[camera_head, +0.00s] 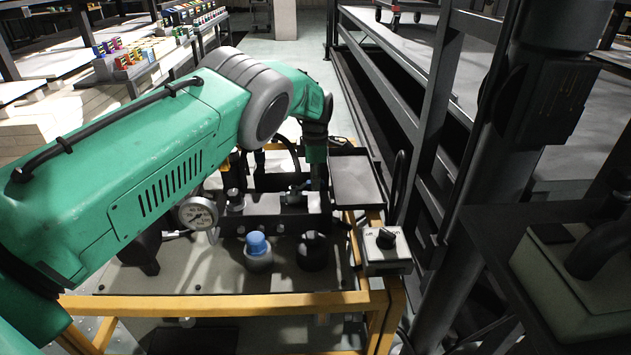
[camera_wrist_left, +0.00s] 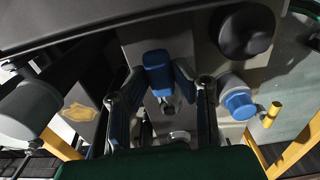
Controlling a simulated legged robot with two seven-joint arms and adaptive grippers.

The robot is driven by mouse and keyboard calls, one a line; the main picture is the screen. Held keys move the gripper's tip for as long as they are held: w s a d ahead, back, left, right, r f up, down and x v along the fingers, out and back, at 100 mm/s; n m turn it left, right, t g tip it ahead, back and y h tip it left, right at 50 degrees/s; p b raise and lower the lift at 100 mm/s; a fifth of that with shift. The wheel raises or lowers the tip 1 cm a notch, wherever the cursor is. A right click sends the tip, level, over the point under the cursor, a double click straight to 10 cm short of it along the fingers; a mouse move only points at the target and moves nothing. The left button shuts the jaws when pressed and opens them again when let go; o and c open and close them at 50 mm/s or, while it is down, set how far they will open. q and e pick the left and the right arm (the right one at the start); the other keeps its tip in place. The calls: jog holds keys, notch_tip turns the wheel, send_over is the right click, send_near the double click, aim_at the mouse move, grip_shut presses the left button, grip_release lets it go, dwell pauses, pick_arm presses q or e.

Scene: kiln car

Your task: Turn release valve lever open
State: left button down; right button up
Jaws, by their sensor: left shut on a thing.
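The blue-handled lever (camera_wrist_left: 158,66) sits between the fingertips of my left gripper (camera_wrist_left: 160,77) in the left wrist view. The gripper is shut on this blue handle. A pale metal part below the handle shows between the fingers. In the head view my left arm reaches across from the left, and its wrist points down over the back of the yellow-framed cart (camera_head: 215,303). The fingers and lever are mostly hidden there by dark fittings and shadow. My right gripper is not in view.
A blue-capped knob (camera_head: 257,244) and a black knob (camera_head: 312,250) stand on the cart's plate. A pressure gauge (camera_head: 197,213) is left of them. A switch box (camera_head: 386,246) is at the front right corner. A dark tray (camera_head: 356,181) and metal rack posts stand close on the right.

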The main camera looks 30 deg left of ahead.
pick_arm(q)
jog(key=c, duration=1.5)
grip_release()
jog(key=shift+w+r, duration=0.1)
jog(key=shift+w, duration=0.1)
jog(key=shift+o, duration=0.8)
notch_tip(320, 180, up, 12)
jog(key=shift+f, duration=0.2)
